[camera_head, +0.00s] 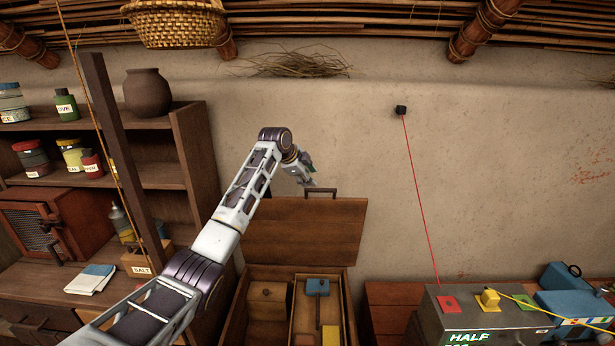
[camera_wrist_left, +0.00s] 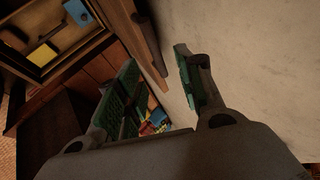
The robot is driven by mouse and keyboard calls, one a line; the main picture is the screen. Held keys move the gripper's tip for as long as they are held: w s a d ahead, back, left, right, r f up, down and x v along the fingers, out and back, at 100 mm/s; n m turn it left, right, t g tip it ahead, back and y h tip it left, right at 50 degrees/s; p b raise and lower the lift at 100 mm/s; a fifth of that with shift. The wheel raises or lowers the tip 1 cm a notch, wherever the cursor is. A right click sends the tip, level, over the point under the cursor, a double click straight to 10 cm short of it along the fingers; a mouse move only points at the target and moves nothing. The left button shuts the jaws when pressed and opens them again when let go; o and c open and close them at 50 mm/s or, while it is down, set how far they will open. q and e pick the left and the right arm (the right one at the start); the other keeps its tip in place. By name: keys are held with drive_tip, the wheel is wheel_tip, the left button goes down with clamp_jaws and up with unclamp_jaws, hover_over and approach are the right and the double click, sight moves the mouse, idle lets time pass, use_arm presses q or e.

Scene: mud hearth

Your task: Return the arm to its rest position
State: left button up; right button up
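My left arm reaches up from the lower left in the head view. Its gripper (camera_head: 309,172) is near the wall, just above and left of the dark handle (camera_head: 321,190) on the raised lid (camera_head: 304,232) of a wooden chest. In the left wrist view the green-padded fingers of this gripper (camera_wrist_left: 158,82) stand well apart. I see nothing held between them; the lid's edge and the wall show beyond. Whether the gripper touches the handle is unclear. My right gripper is not in view.
The open chest (camera_head: 237,312) holds a blue block (camera_head: 317,287) and a yellow block (camera_head: 330,335). A shelf (camera_head: 150,122) with a clay pot (camera_head: 148,92) stands left. A basket (camera_head: 175,25) hangs above. A grey box (camera_head: 470,322) is at lower right.

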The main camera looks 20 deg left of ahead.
use_arm(q)
drive_tip(key=shift+f, duration=0.15)
drive_tip(key=s+d+f+n+g, duration=0.1)
drive_tip(key=s+d+f+n, duration=0.2)
drive_tip(key=s+f, duration=0.8)
drive_tip(key=s+d+f+n+g, duration=0.1)
drive_tip(key=s+d+f+n, duration=0.15)
drive_tip(key=s+f, duration=0.85)
drive_tip(key=s+f+n+g+y, duration=0.1)
drive_tip(key=s+f+n, duration=0.15)
drive_tip(key=s, duration=0.75)
drive_tip(key=s+f+n+y, duration=0.1)
drive_tip(key=s+f+n, duration=0.15)
drive_tip(key=s, duration=0.65)
drive_tip(key=s+f+n+g, duration=0.15)
drive_tip(key=s+n, duration=0.25)
drive_tip(key=s, duration=0.6)
wheel_tip(320, 180, down, 33)
drive_tip(key=s+g, duration=0.1)
drive_tip(key=s, duration=0.2)
drive_tip(key=s+a+f, duration=0.2)
drive_tip(key=s+f, duration=0.8)
drive_tip(key=s, duration=0.1)
drive_tip(key=s+a+f+g, duration=0.1)
drive_tip(key=s+a+f, duration=0.2)
drive_tip(key=s+f, duration=0.7)
drive_tip(key=shift+s+m+y, duration=0.3)
drive_tip(key=shift+s+m, duration=0.05)
drive_tip(key=shift+s, duration=0.2)
